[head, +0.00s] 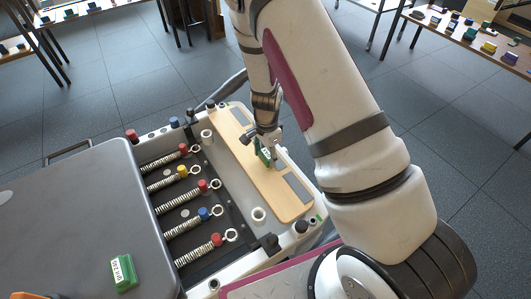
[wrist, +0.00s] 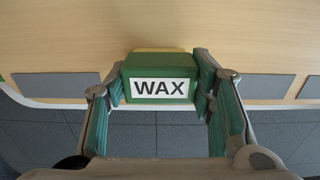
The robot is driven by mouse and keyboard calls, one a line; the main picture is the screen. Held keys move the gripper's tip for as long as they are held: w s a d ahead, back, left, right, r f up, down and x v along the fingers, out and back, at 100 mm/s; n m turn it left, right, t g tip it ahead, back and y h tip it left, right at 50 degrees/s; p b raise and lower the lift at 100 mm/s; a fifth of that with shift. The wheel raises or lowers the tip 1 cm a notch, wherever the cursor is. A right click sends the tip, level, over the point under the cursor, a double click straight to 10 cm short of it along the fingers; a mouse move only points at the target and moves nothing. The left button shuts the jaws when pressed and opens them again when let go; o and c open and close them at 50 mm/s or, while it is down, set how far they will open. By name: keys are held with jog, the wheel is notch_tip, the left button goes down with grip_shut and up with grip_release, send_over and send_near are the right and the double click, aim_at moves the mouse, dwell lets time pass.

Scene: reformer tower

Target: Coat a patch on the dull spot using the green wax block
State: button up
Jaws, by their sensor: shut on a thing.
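My gripper (head: 268,155) is shut on the green wax block (wrist: 160,88), which has a white WAX label facing the wrist camera. In the wrist view the block sits between both fingers (wrist: 161,95). The block is at the wooden board (head: 262,188), near its middle, and whether it touches the surface I cannot tell. The board also fills the upper wrist view (wrist: 250,45). A pale yellow strip (wrist: 158,50) shows just behind the block's top edge. I cannot make out a dull spot; the block and gripper hide part of the board.
Grey pads (head: 240,115) (head: 298,190) lie at both ends of the board. Springs with coloured caps (head: 203,186) line the frame to its left. Another green block with a white label (head: 123,273) rests on the grey carriage (head: 75,225). Tables with small blocks stand behind.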

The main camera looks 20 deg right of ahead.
aim_at(262, 149)
jog(key=shift+w+a+p, duration=0.15)
jog(key=shift+w+p, duration=0.2)
jog(key=shift+w, duration=0.4)
jog(key=shift+w+a+p, duration=0.15)
jog(key=shift+w+p, duration=0.15)
jog(key=shift+w, duration=0.45)
jog(key=shift+s+d, duration=0.15)
jog(key=shift+s, duration=0.6)
jog(key=shift+s+d, duration=0.15)
jog(key=shift+s, duration=0.6)
jog(key=shift+w+a, duration=0.15)
jog(key=shift+w, duration=0.55)
jog(key=shift+w+a+f+p, duration=0.15)
jog(key=shift+w+p, duration=0.15)
jog(key=shift+w, duration=0.5)
jog(key=shift+s+d+r, duration=0.1)
jog(key=shift+s+d, duration=0.05)
jog(key=shift+s, duration=0.65)
jog(key=shift+s+d+r, duration=0.1)
jog(key=shift+s+d, duration=0.05)
jog(key=shift+s, duration=0.6)
jog(key=shift+w+a+f, duration=0.1)
jog(key=shift+w+a, duration=0.05)
jog(key=shift+w, duration=0.65)
jog(key=shift+w+a+f, duration=0.1)
jog(key=shift+w+a, duration=0.05)
jog(key=shift+w, duration=0.65)
jog(key=shift+p, duration=0.3)
